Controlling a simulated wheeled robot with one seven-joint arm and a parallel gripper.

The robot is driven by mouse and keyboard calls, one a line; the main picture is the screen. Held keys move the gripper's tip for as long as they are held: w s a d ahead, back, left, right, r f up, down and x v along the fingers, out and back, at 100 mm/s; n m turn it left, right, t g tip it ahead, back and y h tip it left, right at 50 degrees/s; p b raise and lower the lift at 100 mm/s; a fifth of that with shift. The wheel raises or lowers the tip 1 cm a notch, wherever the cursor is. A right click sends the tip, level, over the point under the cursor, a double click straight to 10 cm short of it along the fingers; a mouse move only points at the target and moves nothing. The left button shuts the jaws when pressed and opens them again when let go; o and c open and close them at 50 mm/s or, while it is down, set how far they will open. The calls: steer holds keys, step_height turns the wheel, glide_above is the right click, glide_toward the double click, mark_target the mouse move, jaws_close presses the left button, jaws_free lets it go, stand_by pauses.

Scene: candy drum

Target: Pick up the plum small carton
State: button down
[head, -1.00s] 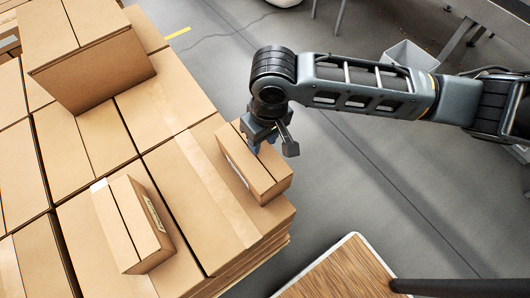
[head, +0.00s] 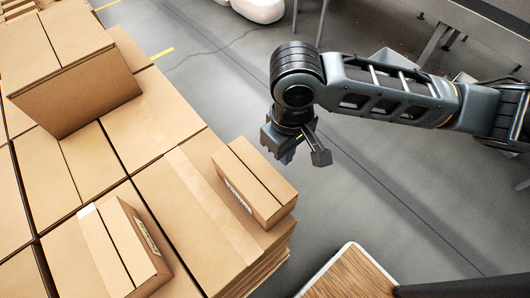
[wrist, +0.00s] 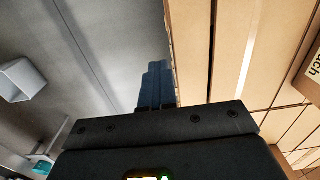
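No plum-coloured carton shows; the cartons in view are all brown cardboard. One small carton (head: 258,178) lies at the right edge of the stack's top, with a white label on its left side. Another small carton (head: 118,243) stands at the front left, with a label on its right side. My gripper (head: 284,152) hangs just beyond and right of the first small carton, over or near the stack's edge, apart from it in the picture. In the wrist view its fingers (wrist: 156,86) are together, with nothing seen between them.
A larger box (head: 75,85) stands on the stack of big cartons (head: 160,105) at the back left. A wood-topped table corner (head: 352,278) is at the bottom. Grey floor (head: 390,200) lies open right of the stack. A grey bin (wrist: 24,80) shows in the wrist view.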

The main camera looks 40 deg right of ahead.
steer(key=s+d+r, duration=0.3)
steer(key=s, duration=0.1)
steer(key=shift+s+r, duration=0.25)
steer(key=shift+s, duration=0.05)
steer(key=c, duration=1.8)
jaws_free()
steer(key=o, duration=1.4)
